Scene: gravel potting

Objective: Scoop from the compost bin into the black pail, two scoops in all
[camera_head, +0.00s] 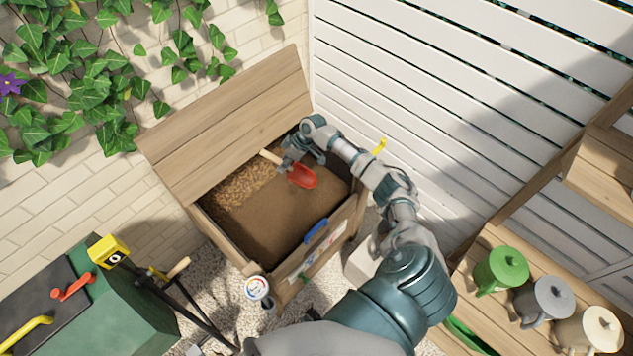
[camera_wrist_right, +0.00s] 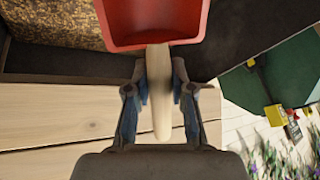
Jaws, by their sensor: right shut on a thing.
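The wooden compost bin (camera_head: 340,226) stands open near the middle of the head view, its plank lid (camera_head: 228,122) tipped back toward the brick wall. Brown compost (camera_head: 268,218) fills it, with a coarser, lighter patch at the left. My right gripper (camera_head: 292,160) is over the bin, shut on the wooden handle of a red scoop (camera_head: 303,177). In the right wrist view the handle (camera_wrist_right: 159,95) lies between the fingers, and the scoop's visible red inside (camera_wrist_right: 150,20) shows no compost. I cannot make out the black pail. My left gripper is not in view.
A green chest (camera_head: 130,315) with tools on its dark top stands at lower left. A round dial (camera_head: 257,288) is by the bin's front corner. Green, grey and cream cans (camera_head: 502,268) stand on a wooden bench at right. A white slatted fence (camera_head: 450,90) is behind.

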